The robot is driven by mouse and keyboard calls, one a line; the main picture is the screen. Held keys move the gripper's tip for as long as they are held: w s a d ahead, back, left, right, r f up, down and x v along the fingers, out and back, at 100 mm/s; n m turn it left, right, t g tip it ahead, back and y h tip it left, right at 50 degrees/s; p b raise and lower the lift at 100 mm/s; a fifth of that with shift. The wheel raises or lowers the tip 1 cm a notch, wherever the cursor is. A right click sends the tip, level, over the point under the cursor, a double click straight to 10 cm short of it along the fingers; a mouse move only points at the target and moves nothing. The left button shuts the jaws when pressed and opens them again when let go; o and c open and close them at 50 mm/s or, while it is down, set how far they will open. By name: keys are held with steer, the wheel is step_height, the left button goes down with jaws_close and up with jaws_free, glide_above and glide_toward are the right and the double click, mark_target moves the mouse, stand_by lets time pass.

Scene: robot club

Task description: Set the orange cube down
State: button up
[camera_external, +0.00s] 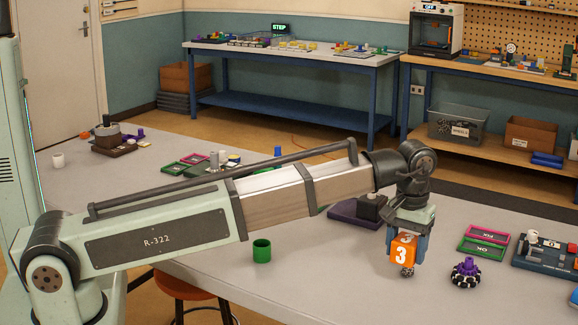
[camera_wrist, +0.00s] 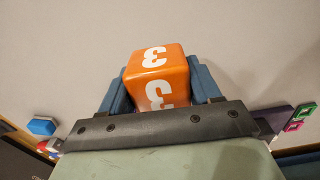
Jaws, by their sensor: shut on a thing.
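The orange cube (camera_external: 402,252), with a white 3 on its faces, is between the blue fingers of my gripper (camera_external: 405,243), near the right front of the light grey table (camera_external: 330,285). In the wrist view the cube (camera_wrist: 156,72) sits between the two fingers of my gripper (camera_wrist: 161,88), which is shut on it. A small dark round thing (camera_external: 407,271) shows just below the cube in the external view. I cannot tell whether the cube touches it. The cube's underside is hidden.
A purple piece on a dark wheel (camera_external: 465,272) stands right of the cube. Green and pink trays (camera_external: 484,242) and a blue-grey device (camera_external: 545,252) lie farther right. A green cup (camera_external: 261,251) stands left. The table between cup and cube looks clear.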

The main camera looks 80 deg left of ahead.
mark_target(399, 298)
steer(key=shift+f+n, duration=0.2)
steer(key=shift+n, duration=0.1)
steer(key=shift+f, duration=4.85)
steer(key=o, duration=1.1)
steer(key=shift+f, duration=0.1)
steer(key=shift+c, duration=0.2)
step_height(399, 298, up, 12)
steer(key=shift+r, duration=0.15)
